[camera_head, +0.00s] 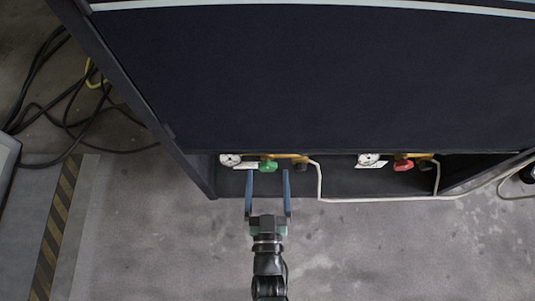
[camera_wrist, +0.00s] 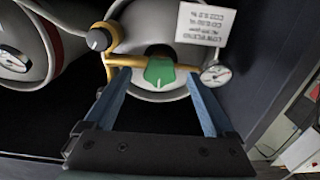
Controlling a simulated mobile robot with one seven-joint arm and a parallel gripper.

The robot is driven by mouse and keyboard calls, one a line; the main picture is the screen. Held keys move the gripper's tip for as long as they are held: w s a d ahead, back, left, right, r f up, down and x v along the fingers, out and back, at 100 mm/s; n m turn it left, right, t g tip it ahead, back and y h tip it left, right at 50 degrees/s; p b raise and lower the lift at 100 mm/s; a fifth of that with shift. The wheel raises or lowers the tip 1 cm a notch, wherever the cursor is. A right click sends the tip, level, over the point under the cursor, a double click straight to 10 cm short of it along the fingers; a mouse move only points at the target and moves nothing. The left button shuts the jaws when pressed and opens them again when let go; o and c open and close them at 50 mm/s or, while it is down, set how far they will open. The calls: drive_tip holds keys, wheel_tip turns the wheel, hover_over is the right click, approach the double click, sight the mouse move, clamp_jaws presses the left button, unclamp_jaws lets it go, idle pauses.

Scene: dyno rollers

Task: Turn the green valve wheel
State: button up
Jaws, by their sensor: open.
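The green valve wheel (camera_head: 268,165) sits on a brass fitting under the front edge of a large dark cabinet. It also shows in the wrist view (camera_wrist: 159,72), in front of a pale grey cylinder (camera_wrist: 150,40). My gripper (camera_head: 268,172) is open, with its two blue fingers pointing at the valve. In the wrist view my gripper (camera_wrist: 158,80) has one finger on each side of the green wheel, with space between wheel and fingers. I cannot tell whether the fingertips touch the brass pipe (camera_wrist: 120,60). Nothing is held.
A red valve wheel (camera_head: 403,165) with its own gauge (camera_head: 368,159) is to the right. A white gauge (camera_head: 230,160) and a label are beside the green wheel. A white hose (camera_head: 319,180) runs close to the right finger. Black cables (camera_head: 60,110) lie at the left.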

drive_tip(key=w+b, duration=0.2)
drive_tip(key=w, duration=0.5)
drive_tip(key=shift+b, duration=0.35)
drive_tip(key=c, duration=1.4)
drive_tip(key=shift+o, duration=0.2)
